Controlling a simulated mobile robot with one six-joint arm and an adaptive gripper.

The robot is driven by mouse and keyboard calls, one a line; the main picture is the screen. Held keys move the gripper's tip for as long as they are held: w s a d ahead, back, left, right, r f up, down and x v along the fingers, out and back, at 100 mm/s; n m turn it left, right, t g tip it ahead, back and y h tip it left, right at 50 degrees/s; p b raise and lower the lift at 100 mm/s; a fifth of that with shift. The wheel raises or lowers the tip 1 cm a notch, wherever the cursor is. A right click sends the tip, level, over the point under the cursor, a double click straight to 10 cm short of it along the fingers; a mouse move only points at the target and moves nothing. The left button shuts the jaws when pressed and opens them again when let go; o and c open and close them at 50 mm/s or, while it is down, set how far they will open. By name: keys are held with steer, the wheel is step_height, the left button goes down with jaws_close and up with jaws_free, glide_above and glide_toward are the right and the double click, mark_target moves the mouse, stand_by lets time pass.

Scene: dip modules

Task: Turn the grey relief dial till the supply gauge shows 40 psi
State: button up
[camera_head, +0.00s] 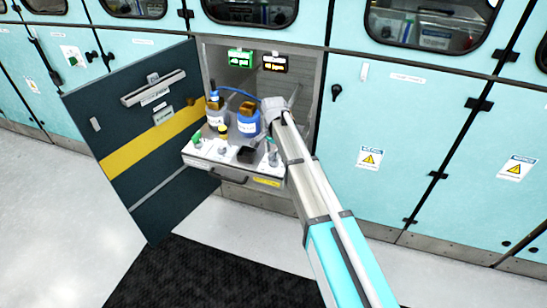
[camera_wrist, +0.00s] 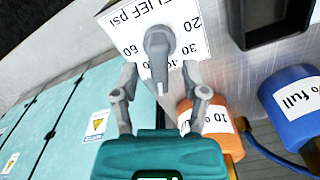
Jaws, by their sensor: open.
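The grey relief dial (camera_wrist: 158,45) is in the wrist view, on a white plate (camera_wrist: 122,35) marked RELIEF psi with numbers including 20, 30 and 60. Its narrow grip points roughly down in the picture, toward my gripper. My gripper (camera_wrist: 160,70) is open, one finger on each side of the dial's lower part; I cannot tell whether they touch it. In the head view my gripper (camera_head: 272,104) is at the cabinet opening, and the dial is hidden there. Two small displays, one green (camera_head: 240,58) and one dark with orange text (camera_head: 275,63), are on the back wall; their readings are too small to be sure of.
A blue bottle (camera_head: 248,124) and other containers stand on the pulled-out tray (camera_head: 200,160), close to my gripper. The open dark door (camera_head: 140,190) is at the left.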

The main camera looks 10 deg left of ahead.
steer(key=shift+f+b, duration=0.3)
steer(key=shift+f, duration=0.25)
jaws_close()
